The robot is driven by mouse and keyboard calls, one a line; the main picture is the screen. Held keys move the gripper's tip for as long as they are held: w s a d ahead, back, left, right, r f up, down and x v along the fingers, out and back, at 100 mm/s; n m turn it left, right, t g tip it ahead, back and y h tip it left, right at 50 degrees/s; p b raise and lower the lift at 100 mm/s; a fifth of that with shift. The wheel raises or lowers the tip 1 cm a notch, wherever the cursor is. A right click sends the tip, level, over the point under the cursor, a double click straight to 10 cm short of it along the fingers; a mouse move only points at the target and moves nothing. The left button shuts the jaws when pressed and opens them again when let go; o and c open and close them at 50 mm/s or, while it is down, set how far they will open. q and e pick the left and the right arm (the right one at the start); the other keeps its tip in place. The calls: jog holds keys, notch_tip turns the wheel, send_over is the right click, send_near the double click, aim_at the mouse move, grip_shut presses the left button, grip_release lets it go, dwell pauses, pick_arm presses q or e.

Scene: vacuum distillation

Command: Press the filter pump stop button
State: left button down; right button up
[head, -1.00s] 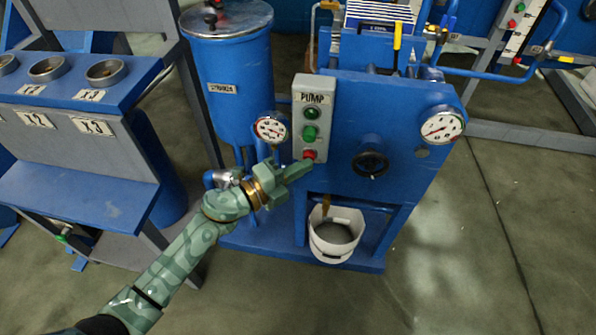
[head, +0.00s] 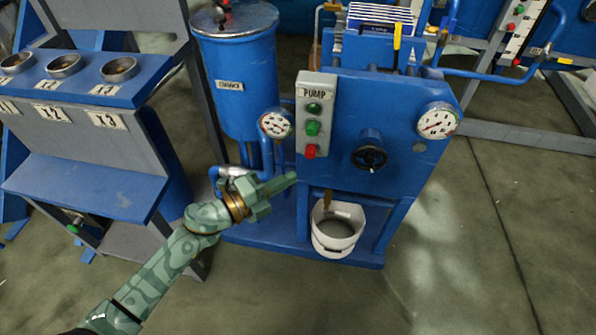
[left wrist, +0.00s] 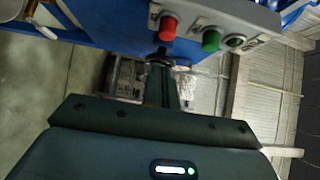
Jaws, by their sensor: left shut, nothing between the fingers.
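The grey pump control box (head: 315,92) labelled PUMP is on the blue filter unit in the head view. Its red button (head: 310,151) is at the bottom, below a green button (head: 312,128) and a dark green lamp or button (head: 314,108). The red button also shows in the left wrist view (left wrist: 168,27), with the green one (left wrist: 211,40) to its right. My left gripper (head: 292,178) is shut and empty, a little below and left of the red button, apart from it. My right gripper is not in view.
Pressure gauges (head: 276,123) and (head: 438,122) flank the box and a black handwheel (head: 370,157). A white bucket (head: 337,245) stands beneath the unit. A blue tank (head: 238,85) stands behind at left, and a blue-topped stand (head: 90,185) is farther left.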

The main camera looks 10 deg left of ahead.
pick_arm(q)
jog(key=v, duration=0.6)
jog(key=shift+s+p, duration=0.3)
jog(key=shift+p, duration=0.15)
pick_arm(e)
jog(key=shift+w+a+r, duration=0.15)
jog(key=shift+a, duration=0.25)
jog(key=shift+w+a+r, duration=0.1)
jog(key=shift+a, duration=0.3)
pick_arm(q)
jog(key=shift+r, duration=0.15)
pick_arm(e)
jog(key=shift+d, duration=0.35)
